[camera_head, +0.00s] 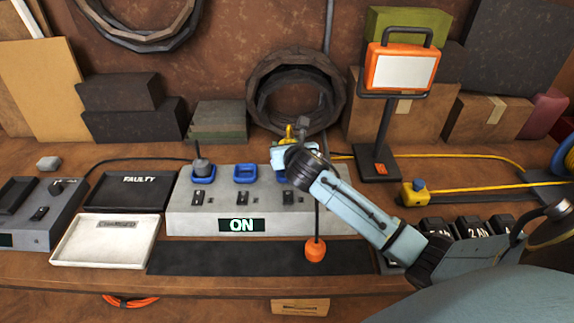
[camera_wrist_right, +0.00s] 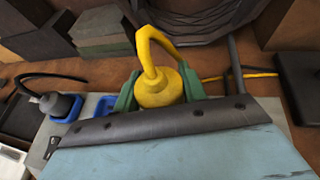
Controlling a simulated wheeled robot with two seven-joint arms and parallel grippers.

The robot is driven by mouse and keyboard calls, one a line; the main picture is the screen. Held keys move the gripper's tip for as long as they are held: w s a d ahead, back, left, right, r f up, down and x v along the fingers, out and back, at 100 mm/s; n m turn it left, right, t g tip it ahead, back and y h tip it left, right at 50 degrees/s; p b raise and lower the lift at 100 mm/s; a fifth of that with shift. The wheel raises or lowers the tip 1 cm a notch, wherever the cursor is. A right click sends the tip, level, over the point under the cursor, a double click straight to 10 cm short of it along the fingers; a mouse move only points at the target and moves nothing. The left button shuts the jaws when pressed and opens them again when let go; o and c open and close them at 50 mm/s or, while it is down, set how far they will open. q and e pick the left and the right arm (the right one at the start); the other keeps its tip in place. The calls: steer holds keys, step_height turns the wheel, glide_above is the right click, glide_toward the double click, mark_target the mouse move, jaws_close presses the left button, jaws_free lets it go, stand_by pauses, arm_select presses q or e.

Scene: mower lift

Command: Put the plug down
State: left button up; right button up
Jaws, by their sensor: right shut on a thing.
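My right gripper (camera_head: 290,140) is shut on a yellow plug (camera_wrist_right: 158,90), with its green fingers on both sides of the plug's round body. A yellow cord loops up from the plug's top. The gripper is above the right part of the grey socket box (camera_head: 185,215), which reads ON. A dark plug (camera_head: 202,166) sits in the left blue socket, and the middle blue socket (camera_head: 245,173) is empty. The right blue socket is partly hidden by my gripper. An orange plug (camera_head: 315,250) is on the black mat (camera_head: 220,258). My left gripper is out of view.
A black tray marked FAULTY (camera_head: 108,204) and a white tray (camera_head: 68,250) are at the left. A work lamp (camera_head: 400,68) stands behind right. A yellow block with a blue knob (camera_head: 412,194) is right of my arm. Bare mat lies in front of the box.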

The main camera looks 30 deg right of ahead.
steer(key=shift+f, duration=0.95)
steer(key=shift+f+b, duration=0.55)
steer(key=shift+f, duration=1.25)
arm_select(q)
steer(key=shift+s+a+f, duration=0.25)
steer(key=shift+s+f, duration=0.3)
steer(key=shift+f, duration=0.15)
arm_select(e)
steer(key=shift+f, duration=0.25)
